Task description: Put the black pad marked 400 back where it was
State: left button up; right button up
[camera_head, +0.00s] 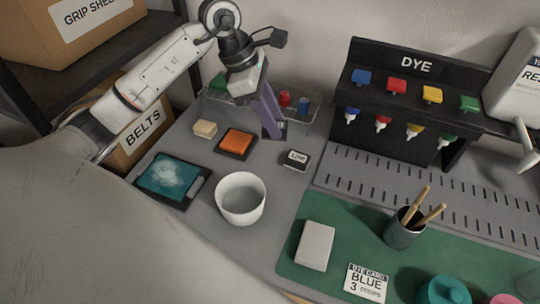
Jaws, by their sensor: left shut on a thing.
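My left gripper (273,131) points down over the grey table near the back tray. It is shut on a small dark pad (279,131), mostly hidden by the fingers; its mark cannot be read. A separate black pad with a white label (296,159) lies flat on the table just in front and to the right; its text is too small to read surely. An orange pad on a dark base (236,143) and a cream block (205,129) lie to the left of the gripper. My right gripper is not in view.
A clear tray (309,107) with coloured pieces stands behind the gripper. A white bowl (241,199) and a teal-screened tablet (170,176) are in front. The black DYE rack (415,67) stands right, above a slotted grey strip. A green mat (345,230) holds a brush cup (403,229).

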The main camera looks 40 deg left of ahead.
pick_arm(q)
jog(key=shift+a+f+n+t, duration=0.3)
jog(key=shift+a+f+n, duration=0.35)
jog(key=shift+a+n, duration=0.1)
notch_tip(320, 180, down, 4)
jog(key=shift+f, duration=0.2)
jog(key=shift+w+f, duration=0.1)
jog(key=shift+f, duration=2.15)
jog(key=shift+f, duration=0.15)
jog(key=o, duration=1.1)
